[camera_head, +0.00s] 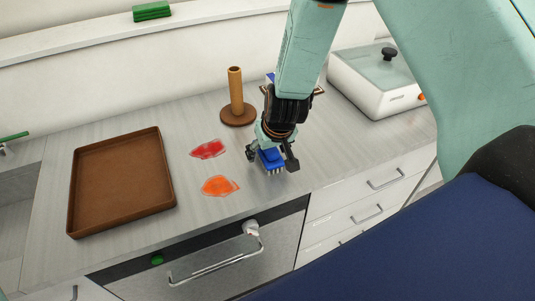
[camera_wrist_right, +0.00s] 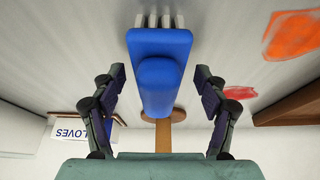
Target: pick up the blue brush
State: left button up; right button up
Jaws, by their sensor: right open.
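The blue brush (camera_head: 271,159) with pale bristles is on the grey counter in the head view, partly hidden by my right gripper (camera_head: 270,160). In the right wrist view the blue brush (camera_wrist_right: 158,75) lies between the two open fingers of my right gripper (camera_wrist_right: 160,100). A gap shows between the brush and each finger, so the fingers do not touch it there. Its white bristles show at the top of that view. My left gripper is not in view.
A brown tray (camera_head: 123,185) lies at the left of the counter. A red patch (camera_head: 208,149) and an orange patch (camera_head: 219,186) lie left of the brush. A wooden post on a round base (camera_head: 237,112) stands behind. A white lidded appliance (camera_head: 378,85) stands back right.

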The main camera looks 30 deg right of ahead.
jog(key=shift+a, duration=0.1)
jog(key=shift+w+d+f, duration=0.15)
jog(key=shift+d, duration=0.15)
jog(key=c, duration=0.4)
jog(key=shift+a, duration=0.25)
jog(key=c, duration=0.5)
jog(key=shift+d, duration=0.2)
jog(key=c, duration=0.4)
jog(key=shift+a+r, duration=0.15)
jog(key=shift+r, duration=0.05)
